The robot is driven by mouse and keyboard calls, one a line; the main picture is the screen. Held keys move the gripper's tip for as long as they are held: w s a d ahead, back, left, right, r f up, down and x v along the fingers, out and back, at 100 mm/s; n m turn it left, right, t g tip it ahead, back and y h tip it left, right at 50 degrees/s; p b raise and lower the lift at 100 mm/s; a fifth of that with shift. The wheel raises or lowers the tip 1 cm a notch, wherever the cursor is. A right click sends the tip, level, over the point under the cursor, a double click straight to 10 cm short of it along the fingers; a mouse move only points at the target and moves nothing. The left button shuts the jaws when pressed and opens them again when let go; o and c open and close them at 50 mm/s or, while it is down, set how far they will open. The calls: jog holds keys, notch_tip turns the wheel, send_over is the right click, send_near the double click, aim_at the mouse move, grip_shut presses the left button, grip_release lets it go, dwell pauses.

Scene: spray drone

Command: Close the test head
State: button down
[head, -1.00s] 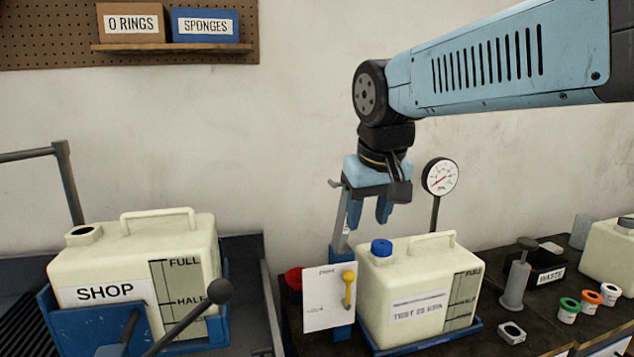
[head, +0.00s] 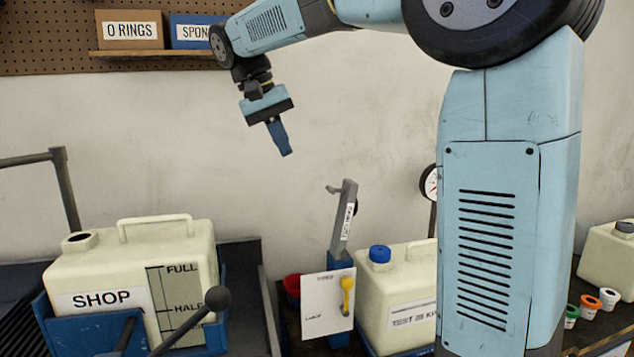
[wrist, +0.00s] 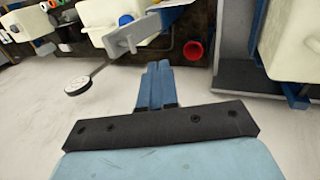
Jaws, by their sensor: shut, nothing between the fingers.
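The test head is a grey arm (head: 344,220) with a white label, standing raised and slightly tilted on a blue post (head: 341,262). A white card (head: 327,303) with a yellow lever (head: 347,293) is at the front of the post. The grey arm also shows in the wrist view (wrist: 125,40), beyond my fingers. My gripper (head: 287,153) is shut and empty, in the air above and left of the test head, touching nothing. Its closed blue fingers (wrist: 158,66) point toward the bench in the wrist view.
A cream tank with a blue cap (head: 380,254) stands right of the post, partly hidden by my arm. A gauge (head: 429,183) is behind it. A red cup (head: 292,285) sits left of the post. The SHOP tank (head: 85,275) is at left. The wall space around my gripper is clear.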

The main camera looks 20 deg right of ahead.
jog(key=d+f, duration=0.7)
jog(key=f, duration=0.2)
jog(key=shift+d, duration=0.35)
jog(key=shift+w, duration=0.1)
jog(key=shift+w, duration=0.1)
